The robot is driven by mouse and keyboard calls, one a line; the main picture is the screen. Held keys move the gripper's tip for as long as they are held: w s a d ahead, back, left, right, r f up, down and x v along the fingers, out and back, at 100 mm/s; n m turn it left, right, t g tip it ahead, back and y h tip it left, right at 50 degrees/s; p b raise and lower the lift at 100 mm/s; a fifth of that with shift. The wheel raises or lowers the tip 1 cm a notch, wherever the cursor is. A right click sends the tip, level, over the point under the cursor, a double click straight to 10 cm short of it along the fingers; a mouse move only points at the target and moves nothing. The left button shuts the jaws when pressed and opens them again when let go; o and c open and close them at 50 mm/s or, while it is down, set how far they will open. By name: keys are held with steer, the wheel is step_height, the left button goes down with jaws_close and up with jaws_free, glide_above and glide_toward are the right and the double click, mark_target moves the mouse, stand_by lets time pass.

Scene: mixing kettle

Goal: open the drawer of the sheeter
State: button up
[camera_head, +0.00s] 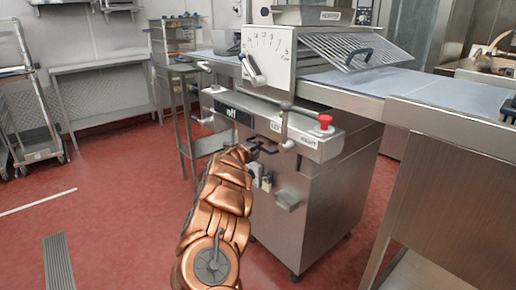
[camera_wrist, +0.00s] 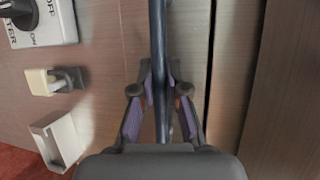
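The sheeter (camera_head: 318,200) is a steel machine with a dial plate on top and a control bar across its front. My gripper (camera_head: 262,150) is at its front, just below that bar, beside a dark handle. In the wrist view a dark round bar (camera_wrist: 159,40), apparently this handle, runs between the two fingers of my gripper (camera_wrist: 160,88). The fingertips lie close on both sides of the bar. I cannot tell whether they press on it. A dark seam (camera_wrist: 209,70) runs along the front panel to the right. The drawer's outline is largely hidden in the head view.
A red button (camera_head: 325,121) sits on the control bar's right end. An on/off switch plate (camera_wrist: 42,22) and a pale socket fitting (camera_wrist: 42,82) are left of the fingers. A steel counter (camera_head: 440,150) stands right. Red floor is free at left.

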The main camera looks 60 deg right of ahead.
jaws_close()
